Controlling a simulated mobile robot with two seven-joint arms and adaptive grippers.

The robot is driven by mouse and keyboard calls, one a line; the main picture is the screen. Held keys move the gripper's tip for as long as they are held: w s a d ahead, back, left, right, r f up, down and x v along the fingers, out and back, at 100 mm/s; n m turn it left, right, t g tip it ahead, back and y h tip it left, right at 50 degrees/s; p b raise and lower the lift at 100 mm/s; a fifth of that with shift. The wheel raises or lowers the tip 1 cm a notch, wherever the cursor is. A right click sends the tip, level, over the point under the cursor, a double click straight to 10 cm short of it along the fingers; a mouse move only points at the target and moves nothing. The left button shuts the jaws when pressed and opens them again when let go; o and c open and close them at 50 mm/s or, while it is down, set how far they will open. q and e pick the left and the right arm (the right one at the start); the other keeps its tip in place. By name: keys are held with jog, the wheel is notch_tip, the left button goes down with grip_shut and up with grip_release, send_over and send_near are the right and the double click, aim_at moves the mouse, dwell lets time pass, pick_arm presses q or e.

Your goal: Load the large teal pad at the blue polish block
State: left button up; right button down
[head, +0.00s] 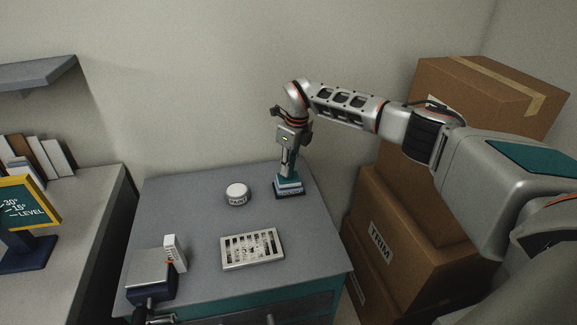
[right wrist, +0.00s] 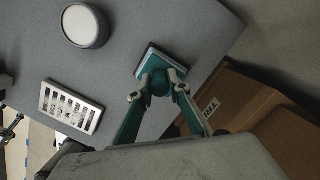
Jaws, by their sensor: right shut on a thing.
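The large teal pad (right wrist: 159,82) is between the fingers of my right gripper (right wrist: 160,90), which is shut on its knob-like top. In the head view, my right gripper (head: 288,172) points down at the back right of the grey table. Under it is a dark blue block (head: 290,194) with pale lettering on its front. The pad appears to be on or just above this block; the contact is hidden. A dark and silver part at the bottom left edge seems to be my left gripper (head: 155,317); its fingers cannot be made out.
A round white paint tin (head: 237,194) and a pale slotted tray (head: 252,249) are on the table. A grey-topped dark block (head: 150,278) and a small white box (head: 175,253) are at front left. Cardboard boxes (head: 390,240) stand right of the table. The table's middle is clear.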

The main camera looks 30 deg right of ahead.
jog(key=shift+f, duration=0.25)
jog(key=shift+f, duration=0.1)
dwell(0.8)
jog(key=shift+f, duration=0.15)
dwell(1.0)
notch_tip(320, 180, up, 3)
jog(key=shift+f+p, duration=0.2)
jog(key=shift+p, duration=1)
jog(key=shift+r+p, duration=0.45)
jog(key=shift+r, duration=1.85)
